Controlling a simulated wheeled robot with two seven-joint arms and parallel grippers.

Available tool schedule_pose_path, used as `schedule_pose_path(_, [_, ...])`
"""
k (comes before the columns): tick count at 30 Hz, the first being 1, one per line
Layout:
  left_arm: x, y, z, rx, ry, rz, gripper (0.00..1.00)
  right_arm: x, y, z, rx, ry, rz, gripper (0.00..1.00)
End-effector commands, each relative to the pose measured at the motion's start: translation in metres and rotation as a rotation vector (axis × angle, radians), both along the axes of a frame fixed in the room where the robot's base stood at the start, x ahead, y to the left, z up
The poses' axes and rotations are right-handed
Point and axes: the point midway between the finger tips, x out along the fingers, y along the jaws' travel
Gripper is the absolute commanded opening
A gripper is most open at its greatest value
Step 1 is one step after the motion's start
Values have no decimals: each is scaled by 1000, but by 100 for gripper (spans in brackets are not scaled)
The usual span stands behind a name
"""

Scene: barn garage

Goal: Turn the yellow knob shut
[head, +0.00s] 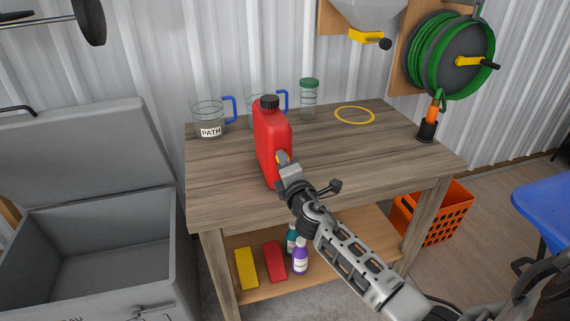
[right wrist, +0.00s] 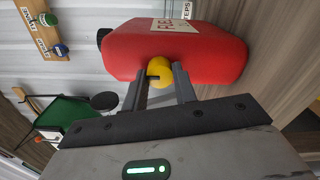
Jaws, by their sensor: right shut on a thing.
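A red canister (head: 272,140) with a black cap stands upright on the wooden workbench (head: 345,150). My right gripper (head: 284,160) reaches in from the lower right and is shut on the knob. In the right wrist view the two fingertips (right wrist: 158,76) sit on either side of it, close to the red canister's wall (right wrist: 210,55). A dark slot or mark shows on the knob. My left gripper is in neither view.
A jug labelled PATH (head: 210,120), a second jug behind the canister and a green-lidded jar (head: 309,98) stand at the back. A yellow ring (head: 355,115) lies on the bench. A green hose reel (head: 450,55) hangs at right. The bench's front right is clear.

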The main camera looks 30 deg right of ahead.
Motion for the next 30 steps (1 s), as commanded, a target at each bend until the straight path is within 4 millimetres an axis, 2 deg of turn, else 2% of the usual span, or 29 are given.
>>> schedule_pose_path(6, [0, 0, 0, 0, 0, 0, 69, 0, -2, 0, -4, 2, -4, 5])
schedule_pose_path(7, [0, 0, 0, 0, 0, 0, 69, 0, -2, 0, -4, 2, -4, 30])
schedule_pose_path(9, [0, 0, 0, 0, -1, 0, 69, 0, -2, 0, -3, 2, -4, 50])
schedule_pose_path(20, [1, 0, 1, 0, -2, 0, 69, -4, 0, -1, -1, 2, -2, 50])
schedule_pose_path(26, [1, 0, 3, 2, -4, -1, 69, -34, 8, -1, 1, 3, -1, 50])
schedule_pose_path(30, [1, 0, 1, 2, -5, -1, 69, -68, 16, -3, 1, 4, 0, 50])
